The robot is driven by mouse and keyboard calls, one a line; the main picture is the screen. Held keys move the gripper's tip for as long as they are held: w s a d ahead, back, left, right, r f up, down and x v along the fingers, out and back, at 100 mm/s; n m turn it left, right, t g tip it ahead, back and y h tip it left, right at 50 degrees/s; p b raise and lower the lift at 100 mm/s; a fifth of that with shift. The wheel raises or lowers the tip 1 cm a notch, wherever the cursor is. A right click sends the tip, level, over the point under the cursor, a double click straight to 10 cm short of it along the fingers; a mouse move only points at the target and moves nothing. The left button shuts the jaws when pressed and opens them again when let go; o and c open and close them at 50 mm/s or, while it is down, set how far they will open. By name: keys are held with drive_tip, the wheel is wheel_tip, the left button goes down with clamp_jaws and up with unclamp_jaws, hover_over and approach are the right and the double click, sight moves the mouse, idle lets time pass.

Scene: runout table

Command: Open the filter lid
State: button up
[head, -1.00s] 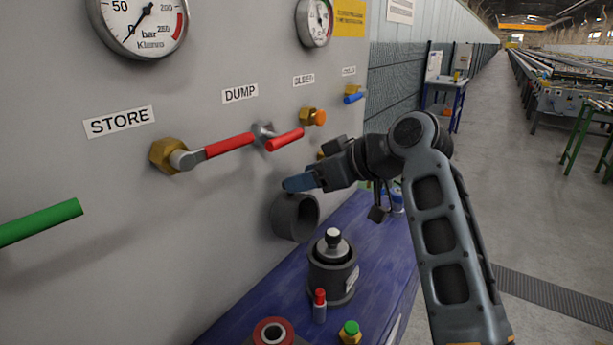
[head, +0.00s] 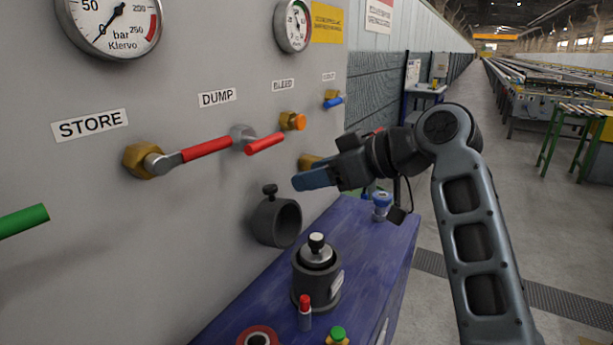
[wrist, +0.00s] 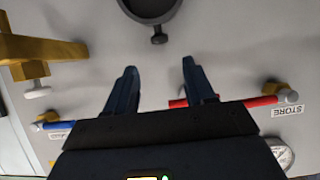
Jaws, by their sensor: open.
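No part is labelled as a filter lid, and I cannot tell for sure which one it is. A dark grey round cup or ring (head: 278,222) with a small black knob (head: 270,190) on top is fixed to the panel. Its rim (wrist: 152,10) and knob (wrist: 160,38) show at the top of the wrist view.
Red handles (head: 205,148) and a brass valve (head: 292,121) stick out from the panel above. A brass fitting (wrist: 45,48) shows at wrist-view left. The blue bench (head: 372,245) holds a red-capped tube (head: 304,312) and other small parts.

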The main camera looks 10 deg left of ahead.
sight(276, 188)
drive_tip(key=shift+y, duration=0.4)
drive_tip(key=shift+d+f+p+x, duration=0.1)
drive_tip(key=shift+f+p+x, duration=0.1)
drive_tip(key=shift+x, duration=1.35)
drive_tip(key=shift+d+f+p+x, duration=0.1)
drive_tip(key=shift+f+p+x, duration=0.05)
drive_tip(key=shift+x, duration=1.4)
drive_tip(key=shift+d+f+p+x, duration=0.1)
drive_tip(key=shift+f+p+x, duration=0.1)
drive_tip(key=shift+x, duration=1.35)
drive_tip(key=shift+a, duration=0.1)
clamp_jaws()
